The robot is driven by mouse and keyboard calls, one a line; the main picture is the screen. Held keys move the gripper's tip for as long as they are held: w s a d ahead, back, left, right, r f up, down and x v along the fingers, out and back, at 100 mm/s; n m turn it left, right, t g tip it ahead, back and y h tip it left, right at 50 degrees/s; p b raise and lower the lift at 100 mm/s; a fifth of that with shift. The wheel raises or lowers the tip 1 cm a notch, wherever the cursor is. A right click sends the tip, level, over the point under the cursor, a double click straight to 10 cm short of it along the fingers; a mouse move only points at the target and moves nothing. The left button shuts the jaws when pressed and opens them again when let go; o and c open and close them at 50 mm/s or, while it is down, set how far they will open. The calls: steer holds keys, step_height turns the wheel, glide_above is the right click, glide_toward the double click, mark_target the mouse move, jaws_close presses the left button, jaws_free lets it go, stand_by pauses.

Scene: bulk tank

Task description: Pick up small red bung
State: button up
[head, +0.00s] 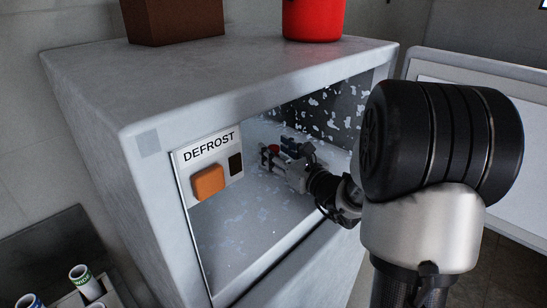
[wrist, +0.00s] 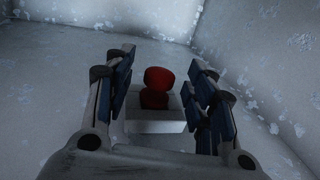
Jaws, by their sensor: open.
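The small red bung (wrist: 157,88) stands between my open fingers in the wrist view, on a pale block-like base (wrist: 158,126). It has a rounded top and a narrower part below. My gripper (wrist: 160,95) has a finger on each side of it, with a gap visible on both sides.
The cabinet's opening is edged by its walls and top (head: 220,75). A DEFROST panel with an orange button (head: 209,181) is on the left of the opening. A red container (head: 313,18) and a brown box (head: 172,20) stand on top. White tubes (head: 85,281) are at lower left.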

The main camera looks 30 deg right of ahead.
steer(key=shift+c, duration=0.2)
steer(key=c, duration=0.9)
